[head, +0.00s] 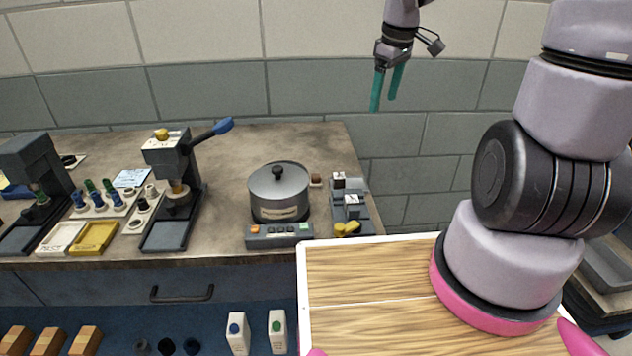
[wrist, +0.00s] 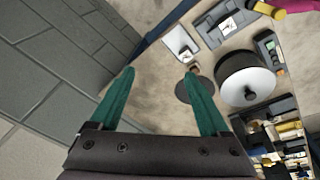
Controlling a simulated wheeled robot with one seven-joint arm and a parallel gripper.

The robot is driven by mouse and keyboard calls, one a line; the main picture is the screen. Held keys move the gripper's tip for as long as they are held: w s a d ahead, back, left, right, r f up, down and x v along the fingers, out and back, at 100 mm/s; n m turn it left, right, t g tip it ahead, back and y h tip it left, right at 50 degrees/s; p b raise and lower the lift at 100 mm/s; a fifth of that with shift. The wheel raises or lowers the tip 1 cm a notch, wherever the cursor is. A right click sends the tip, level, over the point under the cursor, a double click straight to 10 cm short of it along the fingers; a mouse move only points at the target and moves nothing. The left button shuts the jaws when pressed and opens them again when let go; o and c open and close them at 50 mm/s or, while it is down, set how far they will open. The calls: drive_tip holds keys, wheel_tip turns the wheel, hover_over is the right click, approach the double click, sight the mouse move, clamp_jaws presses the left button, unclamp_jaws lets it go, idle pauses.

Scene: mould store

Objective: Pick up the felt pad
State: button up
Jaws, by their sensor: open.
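A dark, flat, round piece (wrist: 183,92) lies on the worktop in the wrist view, beside the lidded pot and partly covered by my right finger. It looks like the felt pad, but I cannot be sure. I cannot make it out in the head view, where the pot may hide it. My gripper (head: 383,102) has two teal fingers, apart and empty, high above the back right of the worktop in front of the wall. In the wrist view my gripper (wrist: 159,73) has its right finger over the round piece and nothing between the tips.
A grey lidded pot (head: 279,193) stands behind a control box (head: 278,236). A lever press (head: 170,185) and a yellow tray (head: 94,236) stand left. The tiled wall (head: 330,95) closes the back.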

drive_tip(key=w+a+f+n+g+y, duration=0.2)
drive_tip(key=a+f+n, duration=0.3)
drive_tip(key=f, duration=0.4)
drive_tip(key=n+y, duration=0.2)
drive_tip(key=n, duration=0.3)
approach(318, 175)
drive_tip(key=x, duration=1)
drive_tip(key=shift+w+f, duration=0.1)
drive_tip(key=shift+c, duration=0.3)
clamp_jaws()
drive_tip(key=shift+r, duration=5.05)
